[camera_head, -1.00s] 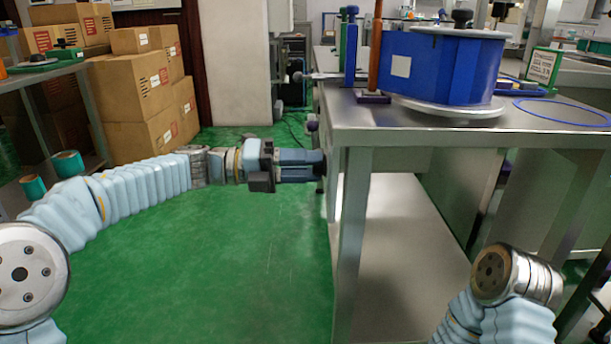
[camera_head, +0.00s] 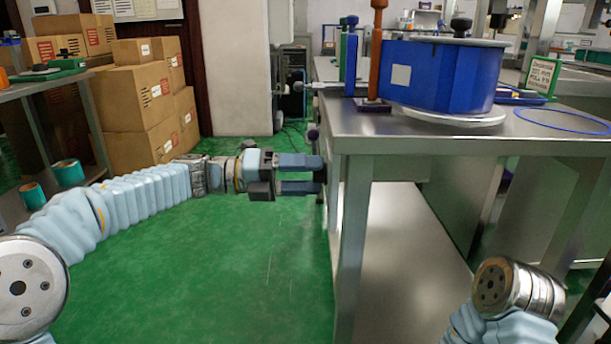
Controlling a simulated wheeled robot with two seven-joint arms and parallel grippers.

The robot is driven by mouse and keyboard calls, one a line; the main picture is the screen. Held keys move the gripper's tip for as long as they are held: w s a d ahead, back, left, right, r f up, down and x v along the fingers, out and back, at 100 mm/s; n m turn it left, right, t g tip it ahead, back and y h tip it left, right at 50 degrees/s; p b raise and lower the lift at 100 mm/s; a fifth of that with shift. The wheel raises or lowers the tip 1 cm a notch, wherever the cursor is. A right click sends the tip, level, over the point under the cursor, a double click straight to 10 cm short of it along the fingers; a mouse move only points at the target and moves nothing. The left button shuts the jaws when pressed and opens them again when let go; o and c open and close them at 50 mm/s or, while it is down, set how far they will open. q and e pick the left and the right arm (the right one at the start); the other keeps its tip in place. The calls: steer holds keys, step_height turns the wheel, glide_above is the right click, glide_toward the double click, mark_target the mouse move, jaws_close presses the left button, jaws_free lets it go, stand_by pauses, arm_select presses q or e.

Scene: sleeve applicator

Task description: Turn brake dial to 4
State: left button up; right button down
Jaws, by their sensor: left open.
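My left gripper (camera_head: 321,174) reaches in from the left, level with the workbench's left side just below the top. Its two dark blue fingers are spread with a gap between them, and their tips are at the bench's side near the front leg. A small dark part shows beside the fingertips; I cannot tell if it is the brake dial, and no numbers on it can be read. A dark purple knob (camera_head: 313,133) sticks out of the bench's left edge, above and behind the fingers. My right arm shows at the lower right, but its gripper is out of view.
The steel workbench (camera_head: 420,141) carries a large blue drum (camera_head: 440,78), a brown post (camera_head: 375,50) and a green-framed sign (camera_head: 541,75). Cardboard boxes (camera_head: 135,97) and a shelf with teal rolls (camera_head: 68,173) stand at left. The green floor (camera_head: 210,270) between is clear.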

arm_select(q)
steer(key=shift+a, duration=0.1)
steer(key=a+p, duration=0.1)
steer(key=a, duration=1.2)
steer(key=shift+a+p, duration=0.35)
steer(key=shift+p, duration=0.05)
